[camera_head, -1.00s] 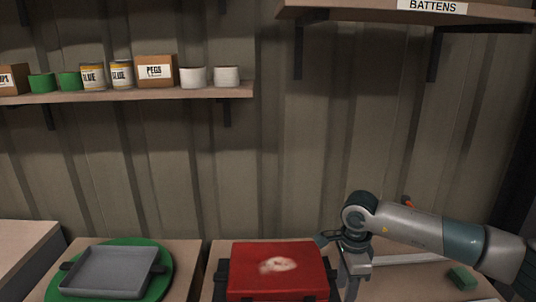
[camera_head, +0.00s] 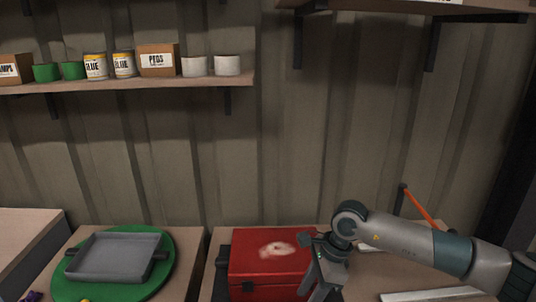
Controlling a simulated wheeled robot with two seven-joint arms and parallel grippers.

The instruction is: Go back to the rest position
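My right arm comes in from the right, and its gripper (camera_head: 322,285) points down at the right end of a red box (camera_head: 265,271). The box sits on the middle table, with a pale worn patch on top. The gripper covers part of the box's right side. Its fingertips are at the bottom edge of the view, so I cannot tell whether it is open or shut, or whether it touches the box. My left gripper is not in view.
A grey tray (camera_head: 114,257) lies on a round green mat (camera_head: 162,277) at the left. A shelf (camera_head: 150,82) on the wall holds tins, pots and boxes. An orange-red bar (camera_head: 421,207) leans at the right. A pale flat strip (camera_head: 431,295) lies at the lower right.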

